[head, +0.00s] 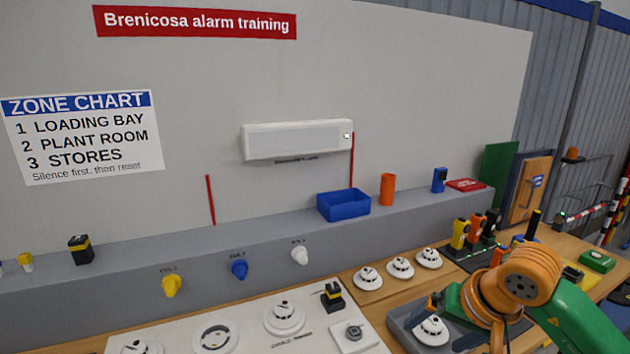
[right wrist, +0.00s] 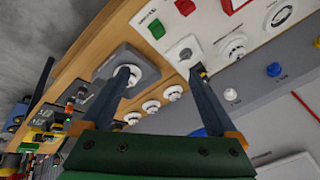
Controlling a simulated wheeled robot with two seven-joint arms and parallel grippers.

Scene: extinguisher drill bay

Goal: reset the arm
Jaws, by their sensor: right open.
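My right arm, orange and green, comes in from the lower right in the head view. Its right gripper (head: 450,320) is low over the right part of the bench, by a grey tray (head: 400,318) with a white detector (head: 432,331) in it. In the right wrist view the right gripper (right wrist: 163,72) has its two blue-grey fingers wide apart with nothing between them. One fingertip overlaps the detector in the grey tray (right wrist: 108,62); whether it touches cannot be told. The other tip overlaps the white panel's corner near a small black and yellow part. My left gripper is not in view.
A white panel (head: 245,345) with detectors and a key switch (head: 354,332) lies left of the gripper. Several detectors (head: 400,267) stand behind it. A green box (head: 597,261) is at right.

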